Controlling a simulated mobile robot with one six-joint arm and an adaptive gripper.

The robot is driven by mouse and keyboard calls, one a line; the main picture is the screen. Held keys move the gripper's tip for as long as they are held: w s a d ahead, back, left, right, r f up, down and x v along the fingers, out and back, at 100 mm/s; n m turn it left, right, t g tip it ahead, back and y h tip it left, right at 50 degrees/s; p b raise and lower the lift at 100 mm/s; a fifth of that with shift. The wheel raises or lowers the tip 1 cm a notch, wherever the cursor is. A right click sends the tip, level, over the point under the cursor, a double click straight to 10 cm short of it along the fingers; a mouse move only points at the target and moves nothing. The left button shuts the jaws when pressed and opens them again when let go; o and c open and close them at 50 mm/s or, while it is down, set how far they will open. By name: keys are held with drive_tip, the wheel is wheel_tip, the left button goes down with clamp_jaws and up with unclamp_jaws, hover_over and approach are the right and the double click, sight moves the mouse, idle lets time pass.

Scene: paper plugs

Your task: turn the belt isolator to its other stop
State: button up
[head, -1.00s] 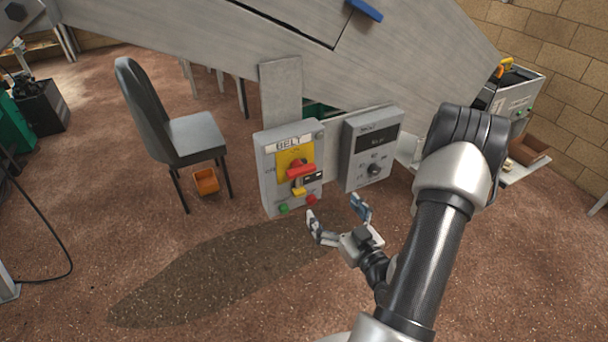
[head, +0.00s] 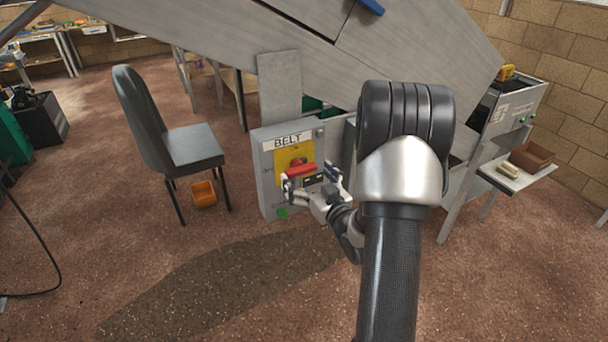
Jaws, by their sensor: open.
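The belt isolator is a red handle (head: 299,170) on a yellow plate (head: 290,155), on the front of a grey box labelled BELT (head: 266,176). The handle lies nearly level, its right end a little higher. A small dark tag (head: 313,180) shows just below it. My gripper (head: 315,187) is open in front of the lower right of the box, with its fingers on either side of the tag, close below the handle. Whether it touches the handle or tag cannot be told. A green button (head: 282,213) shows low on the box; the gripper hides the part beside it.
My arm covers most of the second grey box at right. A large grey sloping housing (head: 240,55) hangs above. A dark chair (head: 190,145) and an orange bin (head: 203,194) stand left. A shelf with a brown box (head: 533,158) is at right. The floor in front is clear.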

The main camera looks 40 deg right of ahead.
drive_tip(key=shift+x, duration=0.85)
drive_tip(key=c, duration=1.1)
drive_tip(key=shift+o, duration=0.2)
